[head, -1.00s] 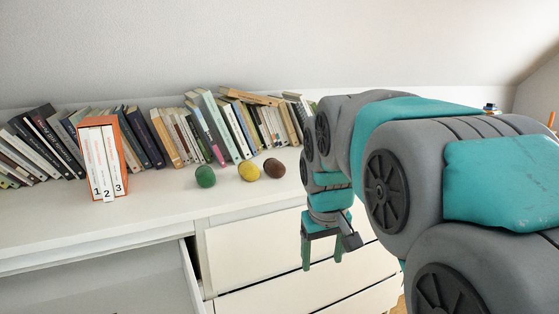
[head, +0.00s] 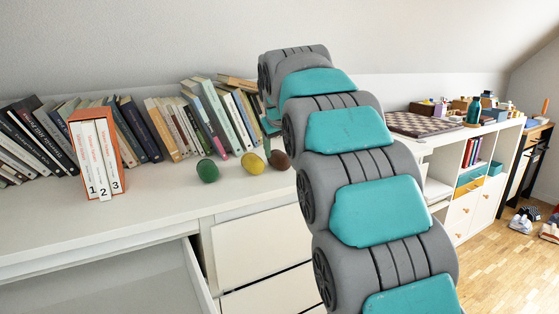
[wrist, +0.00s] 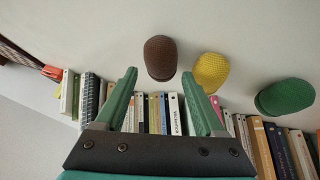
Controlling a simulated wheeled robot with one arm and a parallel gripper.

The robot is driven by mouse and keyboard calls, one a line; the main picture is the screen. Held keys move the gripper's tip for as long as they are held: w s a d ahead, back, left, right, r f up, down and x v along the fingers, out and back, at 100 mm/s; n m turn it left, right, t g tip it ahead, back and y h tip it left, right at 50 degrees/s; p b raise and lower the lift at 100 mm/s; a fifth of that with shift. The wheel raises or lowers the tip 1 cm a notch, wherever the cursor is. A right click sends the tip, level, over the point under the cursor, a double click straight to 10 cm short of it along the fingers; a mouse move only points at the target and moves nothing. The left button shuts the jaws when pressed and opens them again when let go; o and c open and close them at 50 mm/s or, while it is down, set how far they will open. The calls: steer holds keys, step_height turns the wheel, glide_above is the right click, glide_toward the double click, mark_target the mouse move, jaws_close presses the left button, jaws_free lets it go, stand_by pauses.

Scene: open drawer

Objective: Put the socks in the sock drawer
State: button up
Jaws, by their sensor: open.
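Three rolled, ball-like socks rest in a row on the white dresser top (head: 150,210): a green one (head: 207,171), a yellow one (head: 252,163) and a brown one (head: 280,160). In the wrist view, my open, empty gripper (wrist: 159,75) has the brown sock (wrist: 160,57) in line with the gap between its fingertips. The yellow sock (wrist: 210,72) is close by one finger, and the green sock (wrist: 286,97) is farther right. In the head view a green finger shows by the brown sock; my arm hides the rest. An open drawer (head: 201,277) shows at the lower left.
Leaning books (head: 170,130) and an orange box with three volumes (head: 97,155) line the back of the dresser. Closed drawer fronts (head: 262,250) are beside the open drawer. A chessboard (head: 424,124) lies at right. The dresser's front strip is clear.

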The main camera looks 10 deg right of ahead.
mark_target(279, 154)
steer(key=x, duration=0.5)
steer(key=shift+f, duration=0.1)
steer(key=shift+a, duration=0.1)
steer(key=shift+c, duration=0.3)
jaws_close()
steer(key=shift+r, duration=0.25)
